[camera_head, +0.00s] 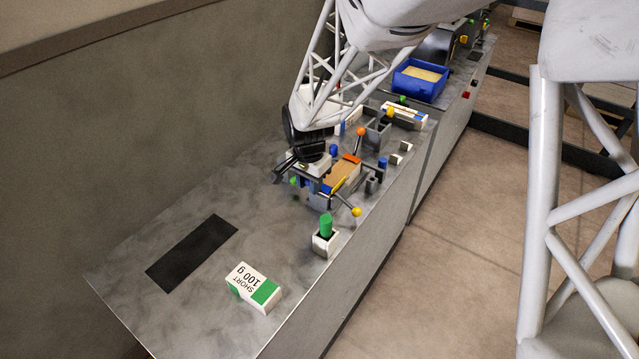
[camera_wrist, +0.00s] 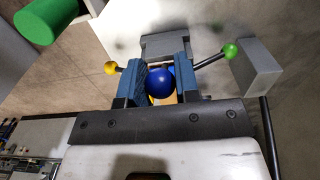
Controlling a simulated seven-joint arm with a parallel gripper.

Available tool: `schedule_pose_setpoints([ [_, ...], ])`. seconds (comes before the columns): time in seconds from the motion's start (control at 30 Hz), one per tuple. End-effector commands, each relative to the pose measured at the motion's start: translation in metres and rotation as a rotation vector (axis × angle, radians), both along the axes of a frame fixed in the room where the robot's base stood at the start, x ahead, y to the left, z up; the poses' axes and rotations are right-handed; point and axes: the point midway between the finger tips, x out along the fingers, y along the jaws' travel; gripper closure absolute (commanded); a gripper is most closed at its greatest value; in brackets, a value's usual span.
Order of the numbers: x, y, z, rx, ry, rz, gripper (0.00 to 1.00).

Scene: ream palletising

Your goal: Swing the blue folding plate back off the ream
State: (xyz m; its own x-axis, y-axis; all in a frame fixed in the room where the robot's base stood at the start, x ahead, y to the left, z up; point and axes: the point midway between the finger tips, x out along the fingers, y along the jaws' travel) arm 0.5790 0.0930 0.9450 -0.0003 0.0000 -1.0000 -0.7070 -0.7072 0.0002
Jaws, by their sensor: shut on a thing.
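My gripper (camera_wrist: 157,72) is shut on a blue ball knob (camera_wrist: 160,84), which sits between the two blue-grey fingers in the wrist view. In the head view my gripper is at the left side of the fixture on the bench, and its fingers are partly hidden by my wrist. The fixture holds a tan block (camera_head: 343,174), perhaps the ream, with orange and yellow parts at its edges. A small blue part (camera_head: 325,188) shows at its near left edge; I cannot tell whether it is the folding plate. How far the plate is folded is not clear.
Levers with a yellow ball (camera_head: 356,212) and an orange ball (camera_head: 361,131) stick out of the fixture. A green handle (camera_head: 326,226) stands in a white holder near the front edge. A white-and-green pack (camera_head: 254,288) and a black mat (camera_head: 192,252) lie on otherwise clear bench.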

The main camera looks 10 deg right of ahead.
Motion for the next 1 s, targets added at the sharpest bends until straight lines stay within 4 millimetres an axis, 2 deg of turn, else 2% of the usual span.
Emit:
schedule_pose_setpoints([
  [1.0, -0.0088, 0.0086, -0.0096, 0.001, 0.001, 0.0, 0.84],
])
